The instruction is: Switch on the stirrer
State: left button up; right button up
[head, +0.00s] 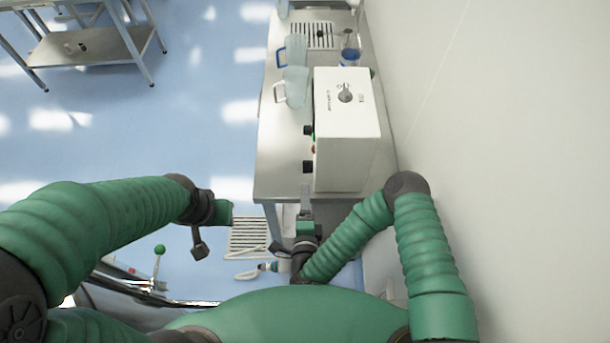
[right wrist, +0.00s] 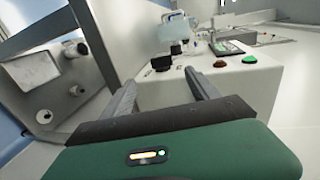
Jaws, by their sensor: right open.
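A white control box (head: 347,150) stands on the metal table against the wall, with a round grey part on top. Its left side carries black knobs (head: 308,167), and green and red spots show between them. In the right wrist view the box face has a black knob (right wrist: 162,63), a red button (right wrist: 219,64) and a green button (right wrist: 250,60). My right gripper (head: 306,195) is at the near end of the box, by the knob side; its fingers (right wrist: 162,82) are apart and empty, short of the knob. My left gripper (head: 213,232) hangs left of the table, its jaw opening unclear. Which part is the stirrer is not clear.
Two clear jugs (head: 295,87) stand left of the box. A glass vessel with blue contents (head: 350,57) and a slotted grate (head: 315,35) are farther back. The wall (head: 480,130) is close on the right. Open blue floor (head: 200,110) lies left of the table.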

jog(key=f+b, duration=0.1)
jog(key=b, duration=0.1)
jog(key=p, duration=0.1)
send_near(305, 169)
jog(key=x, duration=0.2)
jog(key=p+x, duration=0.1)
jog(key=x, duration=0.7)
jog(key=shift+w+r+p, duration=0.1)
jog(key=shift+p, duration=0.25)
jog(key=shift+w, duration=0.3)
pick_arm(q)
jog(key=shift+f, duration=0.55)
